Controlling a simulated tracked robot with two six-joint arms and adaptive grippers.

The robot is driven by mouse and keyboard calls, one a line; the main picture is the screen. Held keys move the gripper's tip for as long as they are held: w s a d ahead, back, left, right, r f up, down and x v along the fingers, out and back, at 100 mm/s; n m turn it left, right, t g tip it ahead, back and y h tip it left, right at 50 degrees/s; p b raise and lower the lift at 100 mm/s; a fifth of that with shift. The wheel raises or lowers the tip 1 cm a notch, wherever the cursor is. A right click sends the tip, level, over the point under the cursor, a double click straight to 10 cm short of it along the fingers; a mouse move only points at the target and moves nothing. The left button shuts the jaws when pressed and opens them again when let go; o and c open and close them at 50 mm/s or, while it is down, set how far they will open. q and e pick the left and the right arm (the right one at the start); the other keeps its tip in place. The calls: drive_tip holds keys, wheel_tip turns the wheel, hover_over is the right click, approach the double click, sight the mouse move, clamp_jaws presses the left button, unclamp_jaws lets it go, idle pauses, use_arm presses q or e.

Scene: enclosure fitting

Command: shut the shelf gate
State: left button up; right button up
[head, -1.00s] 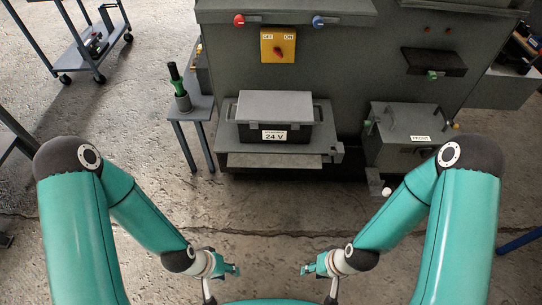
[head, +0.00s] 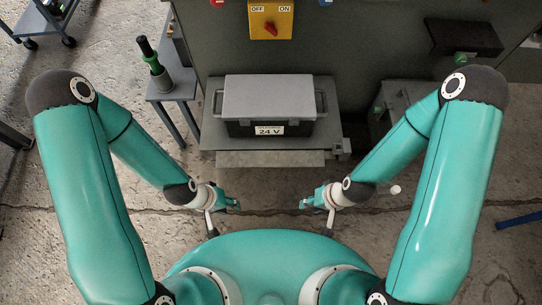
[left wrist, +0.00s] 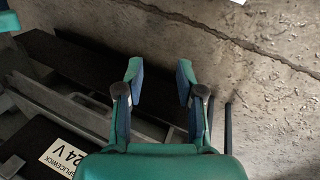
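A dark box labelled 24 V (head: 268,105) with a grey lid sits on the grey shelf (head: 212,137). Along the shelf's front edge is a flat panel (head: 270,159), which looks like the gate lowered; its exact angle is hard to tell. A small block (head: 343,147), perhaps a catch, is at the shelf's front right corner. My left gripper (head: 234,204) is in front of the panel, apart from it. In the left wrist view it (left wrist: 160,78) is open and empty. My right gripper (head: 306,203) is also in front of the panel, touching nothing visible; its fingers are too small to read.
A yellow OFF/ON switch (head: 271,20) is on the cabinet above the shelf. A side stand (head: 172,88) with a green-and-black tool (head: 150,53) stands at left. A grey case (head: 393,97) is at right, partly behind my right arm. The floor before the shelf is clear.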

sight(272, 163)
use_arm(q)
drive_tip(key=w+f+m+t+h+b, duration=0.15)
drive_tip(key=w+f+t+b, duration=0.35)
drive_tip(key=w+f+b, duration=1.1)
drive_tip(key=w+r+m+t+h+b, duration=0.1)
drive_tip(key=w+m+t+h+b, duration=0.25)
drive_tip(key=w+t+b, duration=0.55)
drive_tip(key=s+a+r+m+g+h+b, duration=0.2)
drive_tip(key=s+r+m+g+h+b, duration=0.3)
drive_tip(key=s+m+g+h+b, duration=0.75)
drive_tip(key=w+d+r+b, duration=0.1)
drive_tip(key=d+r, duration=0.1)
drive_tip(key=d, duration=0.3)
drive_tip(key=d+r+m+g+b, duration=0.1)
drive_tip(key=d+r, duration=0.1)
drive_tip(key=d, duration=0.3)
drive_tip(key=w+d+r+m+h+b, duration=0.1)
drive_tip(key=d+r+b, duration=0.1)
drive_tip(key=d, duration=0.3)
drive_tip(key=shift+w+d+r+g, duration=0.1)
drive_tip(key=shift+w+r+g, duration=0.1)
drive_tip(key=shift+w+g, duration=0.15)
